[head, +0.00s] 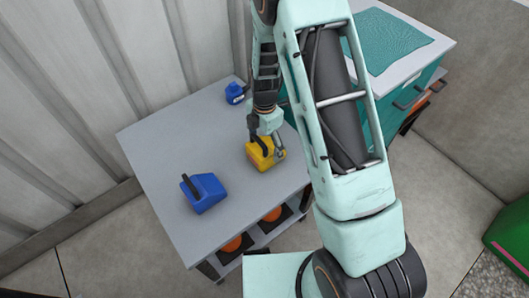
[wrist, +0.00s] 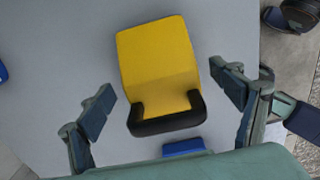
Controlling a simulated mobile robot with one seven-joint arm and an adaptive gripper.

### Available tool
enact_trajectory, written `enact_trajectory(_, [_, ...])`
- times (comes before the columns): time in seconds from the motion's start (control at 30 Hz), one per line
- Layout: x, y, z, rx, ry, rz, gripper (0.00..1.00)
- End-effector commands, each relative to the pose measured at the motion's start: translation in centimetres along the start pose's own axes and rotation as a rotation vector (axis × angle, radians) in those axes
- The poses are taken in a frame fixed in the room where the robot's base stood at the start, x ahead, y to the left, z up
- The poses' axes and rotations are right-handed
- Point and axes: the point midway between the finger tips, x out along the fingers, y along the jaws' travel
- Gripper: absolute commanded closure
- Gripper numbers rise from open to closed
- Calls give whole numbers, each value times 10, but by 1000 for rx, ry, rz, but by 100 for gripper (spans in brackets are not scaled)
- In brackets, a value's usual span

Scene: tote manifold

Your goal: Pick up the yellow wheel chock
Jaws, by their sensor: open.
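The yellow wheel chock (head: 258,158) sits on the grey table. In the wrist view the yellow wheel chock (wrist: 158,62) lies near the picture's middle, with a black band along its lower end. My gripper (head: 266,139) is right at it in the head view and covers part of it. In the wrist view my gripper (wrist: 165,110) is open, one finger on each side of the chock's black end, with gaps between fingers and chock. I cannot tell the height of the fingers over the table.
A blue chock-like block (head: 205,194) sits at the table's front left. A small blue container (head: 235,93) stands at the back. A teal cabinet (head: 425,75) with a teal mat (head: 388,40) stands to the right. The grey table (head: 165,150) is clear at left.

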Motion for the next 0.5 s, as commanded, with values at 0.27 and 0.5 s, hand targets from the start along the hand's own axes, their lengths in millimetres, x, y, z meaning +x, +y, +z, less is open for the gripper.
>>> enact_trajectory(0.27, [7, 0, 0, 0, -1, 1, 15])
enact_trajectory(0.5, [7, 0, 0, 0, -1, 1, 35])
